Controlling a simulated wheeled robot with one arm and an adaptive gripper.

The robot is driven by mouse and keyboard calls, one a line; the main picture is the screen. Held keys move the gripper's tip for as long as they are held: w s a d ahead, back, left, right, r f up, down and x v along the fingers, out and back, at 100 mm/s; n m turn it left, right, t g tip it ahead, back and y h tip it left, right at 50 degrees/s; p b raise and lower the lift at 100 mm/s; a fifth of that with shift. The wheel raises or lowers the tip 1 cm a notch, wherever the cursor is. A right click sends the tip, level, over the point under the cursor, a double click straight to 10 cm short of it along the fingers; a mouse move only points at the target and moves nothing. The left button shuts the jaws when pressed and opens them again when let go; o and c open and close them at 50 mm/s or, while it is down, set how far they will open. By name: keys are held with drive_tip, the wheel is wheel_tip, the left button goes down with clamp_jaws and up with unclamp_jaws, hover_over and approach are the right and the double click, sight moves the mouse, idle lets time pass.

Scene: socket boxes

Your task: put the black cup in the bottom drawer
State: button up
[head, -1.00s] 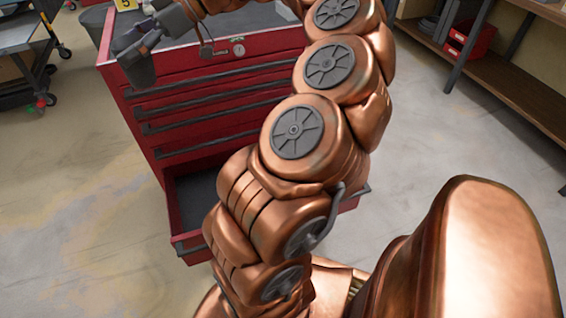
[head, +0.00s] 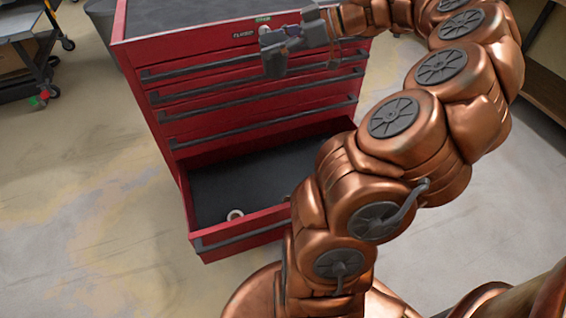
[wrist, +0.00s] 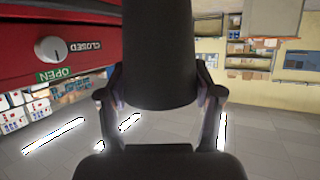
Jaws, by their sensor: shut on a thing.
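My gripper (head: 280,38) is shut on the black cup (head: 274,62), in front of the upper drawers of the red cabinet. In the wrist view the cup (wrist: 158,50) sits between the two fingers of my gripper (wrist: 160,80) and hides what is behind it. The bottom drawer (head: 240,222) is pulled open below the cup, and its dark floor shows. My arm hides the drawer's right end.
The red cabinet (head: 150,55) has its upper drawers shut. A small pale ring (head: 235,214) lies in the bottom drawer near its front. A cart (head: 25,45) stands at the far left.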

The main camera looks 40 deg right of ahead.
wheel_tip(320, 180, down, 17)
drive_tip(key=w+d+b, duration=0.3)
drive_tip(key=b, duration=1.1)
hover_over(255, 195)
wheel_tip(255, 195, down, 34)
drive_tip(key=shift+n+g, duration=0.3)
drive_tip(key=shift+w+f+b, duration=0.1)
drive_tip(key=shift+f+b, duration=0.25)
drive_tip(key=shift+f, duration=2)
drive_tip(key=shift+f+b, duration=0.2)
drive_tip(key=shift+b, duration=0.15)
drive_tip(key=o, duration=1.1)
drive_tip(key=shift+r, duration=0.2)
